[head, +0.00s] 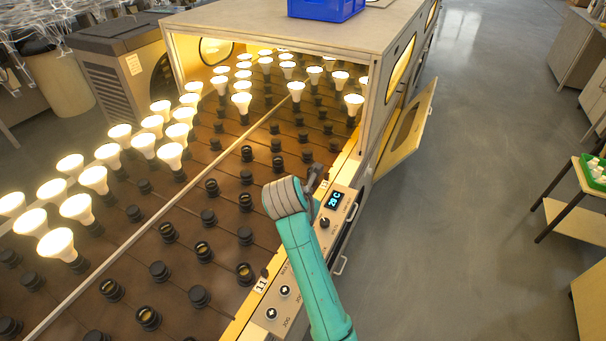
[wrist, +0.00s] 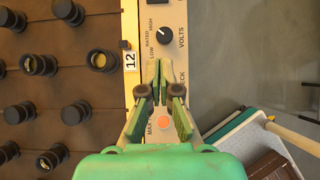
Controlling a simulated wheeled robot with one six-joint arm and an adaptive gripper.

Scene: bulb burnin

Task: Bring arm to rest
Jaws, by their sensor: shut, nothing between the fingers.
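My arm, teal with a grey wrist, reaches over the front edge of the burn-in rack (head: 216,166) in the head view. My gripper (head: 316,170) is small and partly hidden by the wrist there. In the wrist view my gripper (wrist: 161,64) is shut and empty, its fingertips together over the control panel (wrist: 176,14). The fingertips point toward the VOLTS knob (wrist: 163,36) and look apart from it, though the height is hard to judge. An orange button (wrist: 161,124) shows between the finger links.
Lit bulbs (head: 58,245) fill many sockets on the left and back; the near right sockets are empty. An open door (head: 406,130) sticks out beside the rack. A blue bin (head: 326,8) sits on top. The floor (head: 480,130) at right is clear before a side table (head: 568,220).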

